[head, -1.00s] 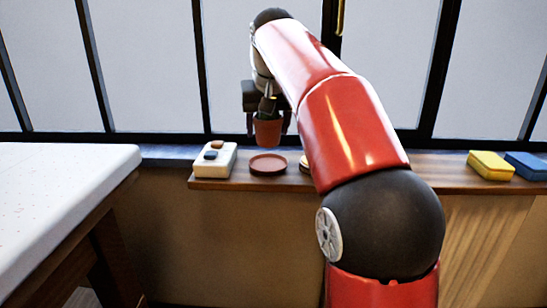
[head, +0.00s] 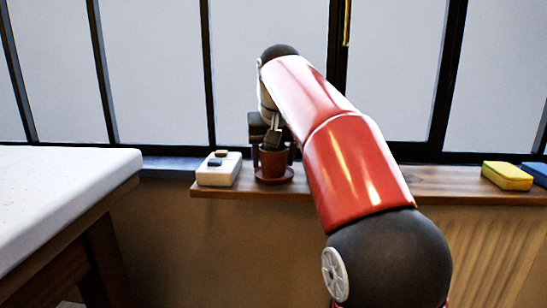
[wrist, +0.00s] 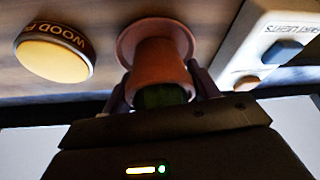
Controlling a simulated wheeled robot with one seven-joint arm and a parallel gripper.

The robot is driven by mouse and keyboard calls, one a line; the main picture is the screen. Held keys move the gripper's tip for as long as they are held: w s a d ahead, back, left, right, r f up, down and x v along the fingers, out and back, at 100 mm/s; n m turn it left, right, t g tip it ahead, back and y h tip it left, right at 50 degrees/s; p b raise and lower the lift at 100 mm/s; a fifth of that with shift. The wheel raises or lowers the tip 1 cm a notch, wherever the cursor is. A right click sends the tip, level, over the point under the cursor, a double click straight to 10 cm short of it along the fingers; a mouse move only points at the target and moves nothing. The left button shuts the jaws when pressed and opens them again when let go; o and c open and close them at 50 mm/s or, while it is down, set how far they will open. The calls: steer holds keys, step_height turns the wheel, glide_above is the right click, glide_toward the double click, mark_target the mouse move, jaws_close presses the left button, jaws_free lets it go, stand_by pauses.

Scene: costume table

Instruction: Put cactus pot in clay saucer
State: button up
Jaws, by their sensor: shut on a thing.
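The cactus pot (head: 272,163) is a small terracotta pot, upright. In the wrist view the pot (wrist: 160,62) is between the two fingers, with dark green in its mouth. My gripper (head: 272,154) is shut on the pot from above; it also shows in the wrist view (wrist: 161,82). The clay saucer (head: 288,176) is a shallow reddish dish on the wooden shelf, directly under the pot. Its rim (wrist: 127,36) shows around the pot's base in the wrist view. I cannot tell whether the pot's base touches the saucer.
A white switch box (head: 217,170) stands just left of the saucer on the shelf (head: 430,181). A round tin with a yellowish top (wrist: 54,56) is on the saucer's other side, hidden by my arm in the head view. Yellow (head: 506,176) and blue blocks lie far right. Windows stand behind.

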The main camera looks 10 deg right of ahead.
steer(key=o, duration=1.1)
steer(key=shift+s+r+p, duration=0.1)
steer(key=shift+r+p, duration=0.2)
steer(key=shift+r, duration=0.3)
steer(key=p+v, duration=0.4)
steer(key=v, duration=0.7)
steer(key=shift+n+t, duration=0.5)
steer(key=s+f, duration=0.8)
steer(key=f, duration=0.1)
steer(key=s+f, duration=0.8)
steer(key=f, duration=0.2)
steer(key=s+f, duration=0.9)
steer(key=shift+d+f, duration=0.2)
steer(key=shift+f, duration=0.05)
